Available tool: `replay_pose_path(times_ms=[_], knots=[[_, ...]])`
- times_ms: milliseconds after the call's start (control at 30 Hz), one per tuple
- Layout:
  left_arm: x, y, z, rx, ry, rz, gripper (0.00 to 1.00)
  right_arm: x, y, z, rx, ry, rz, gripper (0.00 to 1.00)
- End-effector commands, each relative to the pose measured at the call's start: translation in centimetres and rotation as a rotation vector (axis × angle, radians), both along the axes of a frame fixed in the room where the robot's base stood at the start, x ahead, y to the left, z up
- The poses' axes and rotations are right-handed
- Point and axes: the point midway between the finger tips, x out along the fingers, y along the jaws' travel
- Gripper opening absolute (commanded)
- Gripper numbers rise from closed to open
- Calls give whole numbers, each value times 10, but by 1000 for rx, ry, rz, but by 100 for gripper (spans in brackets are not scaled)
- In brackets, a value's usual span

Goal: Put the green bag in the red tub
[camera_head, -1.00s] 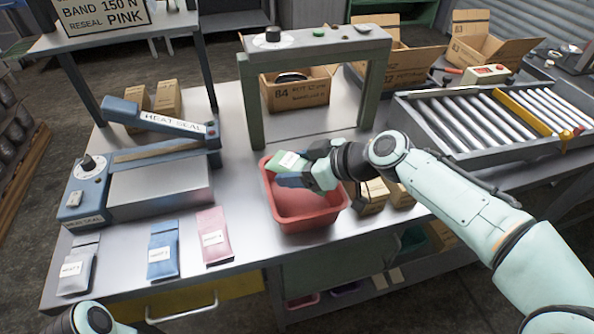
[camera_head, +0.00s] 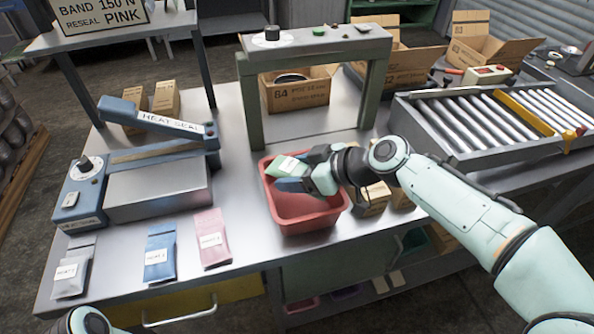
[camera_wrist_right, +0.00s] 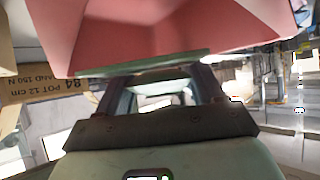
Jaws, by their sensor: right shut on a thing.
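The green bag (camera_head: 284,167) with a white label is held by my right gripper (camera_head: 294,177) over the red tub (camera_head: 303,222), near its back left side. My right gripper is shut on the bag. The bag overlaps the tub's rim in the head view, so I cannot tell if it touches the tub. In the right wrist view, the bag is a thin green strip (camera_wrist_right: 135,67) across my right gripper's fingertips (camera_wrist_right: 158,75), with the red tub (camera_wrist_right: 170,35) beyond. My left gripper is out of view; only a piece of my left arm shows at the lower left.
Grey, blue and pink bags (camera_head: 212,239) lie along the table's front left. The blue heat sealer (camera_head: 160,185) stands left of the tub. A grey-green frame (camera_head: 252,100) stands behind it, small boxes (camera_head: 372,198) at its right, and a roller conveyor (camera_head: 480,125) farther right.

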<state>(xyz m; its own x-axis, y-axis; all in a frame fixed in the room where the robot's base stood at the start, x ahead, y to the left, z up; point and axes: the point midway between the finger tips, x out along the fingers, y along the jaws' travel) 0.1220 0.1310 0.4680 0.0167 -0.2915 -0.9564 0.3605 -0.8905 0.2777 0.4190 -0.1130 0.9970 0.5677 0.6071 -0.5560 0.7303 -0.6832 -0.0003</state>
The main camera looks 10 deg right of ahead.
Motion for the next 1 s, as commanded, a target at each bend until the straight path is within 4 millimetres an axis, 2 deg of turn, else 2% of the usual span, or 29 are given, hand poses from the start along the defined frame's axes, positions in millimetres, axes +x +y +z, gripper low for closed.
replay_pose_path(times_ms=[467,500,533,567,867,1000], knots=[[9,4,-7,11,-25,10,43,0,0,-4,0,-1,1,29],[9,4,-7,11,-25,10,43,0,0,-4,-1,-1,1,81],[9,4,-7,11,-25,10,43,0,0,-4,-1,-1,1,90],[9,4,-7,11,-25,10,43,0,0,-4,-1,-1,1,93],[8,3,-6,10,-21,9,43,0,0,-4,0,0,0,93],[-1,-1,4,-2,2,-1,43,0,0,3,-1,-1,1,93]])
